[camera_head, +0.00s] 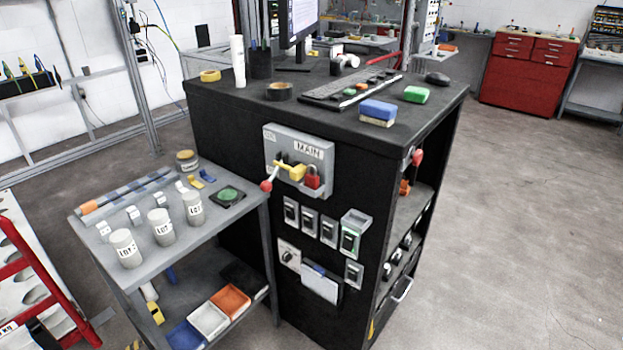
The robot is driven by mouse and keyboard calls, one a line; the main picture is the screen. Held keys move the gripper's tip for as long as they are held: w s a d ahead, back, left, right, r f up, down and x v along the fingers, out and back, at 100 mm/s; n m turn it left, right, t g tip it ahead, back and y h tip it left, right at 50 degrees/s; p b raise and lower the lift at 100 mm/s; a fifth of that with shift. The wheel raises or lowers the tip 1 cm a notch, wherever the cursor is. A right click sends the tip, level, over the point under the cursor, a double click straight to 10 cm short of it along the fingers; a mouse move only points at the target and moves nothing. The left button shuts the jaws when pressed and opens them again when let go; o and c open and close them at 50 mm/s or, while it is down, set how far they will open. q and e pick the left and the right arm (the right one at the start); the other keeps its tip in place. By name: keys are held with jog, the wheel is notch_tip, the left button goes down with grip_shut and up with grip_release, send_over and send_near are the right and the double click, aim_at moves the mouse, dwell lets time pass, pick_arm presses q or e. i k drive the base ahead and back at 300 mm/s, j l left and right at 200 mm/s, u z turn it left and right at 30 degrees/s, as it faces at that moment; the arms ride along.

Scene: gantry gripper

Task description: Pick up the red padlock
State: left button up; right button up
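A red padlock (312,178) hangs at the lower right of the grey panel (272,150) labelled MAIN on the front of the black cabinet. A yellow piece (297,172) sits just left of it, and a lever with a red ball end (266,185) sticks out at the panel's lower left. A smaller red item (417,157) shows at the cabinet's right side; I cannot tell what it is. Neither of my grippers shows in the head view.
A grey cart (125,270) with cans, small parts and lower bins stands left of the cabinet. The cabinet top (340,118) holds a keyboard, tape rolls and a blue block. Several switch boxes (328,231) sit below the panel. Open floor (530,230) lies to the right.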

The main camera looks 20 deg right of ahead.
aim_at(312, 181)
jog(key=z, duration=0.5)
jog(key=i+j+z, duration=0.15)
jog(key=j+z, duration=0.15)
jog(key=j, duration=0.25)
jog(key=i+j+z, duration=0.15)
jog(key=j+z, duration=0.2)
jog(key=j, duration=0.2)
jog(key=j+z, duration=0.3)
jog(key=j, duration=0.3)
